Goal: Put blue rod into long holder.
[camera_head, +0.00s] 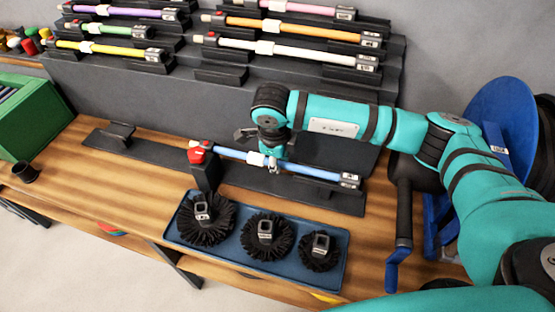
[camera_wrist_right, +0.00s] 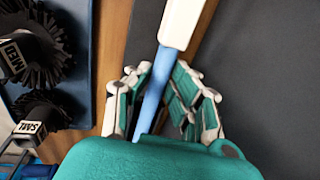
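The blue rod (camera_head: 312,170) slants over the right part of the long holder (camera_head: 158,152), a low black base on the wooden bench. The rod has a white collar and a grey right end. My right gripper (camera_head: 270,165) is at the rod just right of the collar. In the right wrist view the rod (camera_wrist_right: 155,92) runs between the fingers (camera_wrist_right: 163,72), whose curled tips meet its sides. The gripper looks shut on it. I cannot tell whether the rod rests fully on the holder. My left gripper is out of view.
A red cap (camera_head: 198,153) sits at the rod's left end, above a black post (camera_head: 207,178). A blue tray (camera_head: 335,262) with three round black brushes lies in front. A stepped grey rack (camera_head: 100,82) with several coloured rods stands behind. A green crate (camera_head: 38,115) is at left.

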